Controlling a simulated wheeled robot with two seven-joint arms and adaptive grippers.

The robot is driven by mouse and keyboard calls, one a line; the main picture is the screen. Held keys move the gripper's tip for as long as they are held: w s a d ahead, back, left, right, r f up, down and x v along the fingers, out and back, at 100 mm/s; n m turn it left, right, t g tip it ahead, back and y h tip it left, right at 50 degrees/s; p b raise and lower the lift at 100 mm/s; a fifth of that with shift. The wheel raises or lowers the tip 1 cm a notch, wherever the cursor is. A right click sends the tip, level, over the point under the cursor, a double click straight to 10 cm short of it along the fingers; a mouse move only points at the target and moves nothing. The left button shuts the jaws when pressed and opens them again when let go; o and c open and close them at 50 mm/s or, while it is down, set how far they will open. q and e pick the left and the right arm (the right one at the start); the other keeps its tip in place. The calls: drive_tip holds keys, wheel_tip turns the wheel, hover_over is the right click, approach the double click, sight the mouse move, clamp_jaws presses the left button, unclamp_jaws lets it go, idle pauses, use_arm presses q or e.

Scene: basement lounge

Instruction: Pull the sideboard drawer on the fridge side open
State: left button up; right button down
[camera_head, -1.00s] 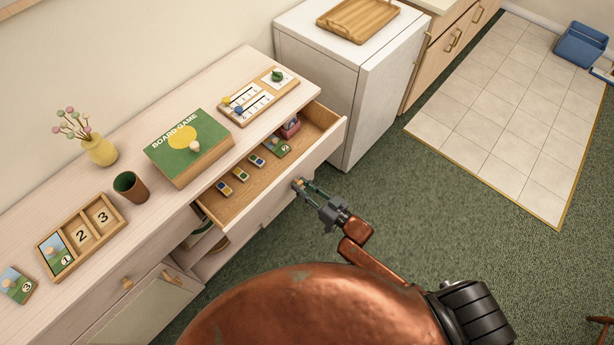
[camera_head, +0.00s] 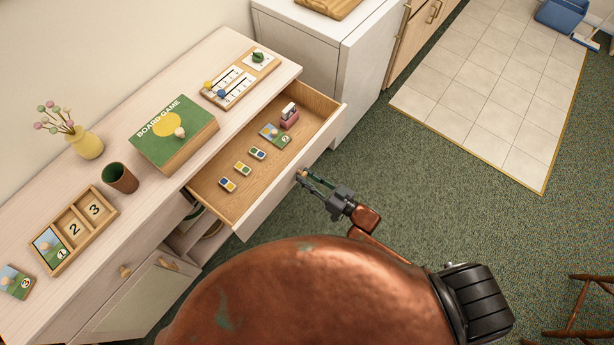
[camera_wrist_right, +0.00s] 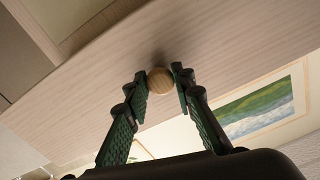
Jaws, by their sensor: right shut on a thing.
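The sideboard (camera_head: 150,205) runs diagonally along the wall. Its drawer on the fridge side (camera_head: 288,192) stands well open, with its wooden inside showing. My right gripper (camera_head: 306,177) is at the drawer's front, shut on the round wooden knob (camera_wrist_right: 160,81). In the right wrist view the two green-padded fingers sit on either side of the knob, against the pale drawer front (camera_wrist_right: 230,45). The white fridge (camera_head: 345,50) stands just beyond the drawer. My left gripper is not in view.
In the drawer lie several small coloured blocks (camera_head: 242,168), a picture card (camera_head: 274,135) and a pink item (camera_head: 289,117). On top are a board game box (camera_head: 172,140), a cup (camera_head: 119,178), a vase (camera_head: 86,143) and a numbered tray (camera_head: 72,243). Green carpet (camera_head: 430,190) is clear in front.

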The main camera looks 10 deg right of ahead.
drive_tip(key=c, duration=1.6)
unclamp_jaws()
drive_tip(key=v, duration=1.2)
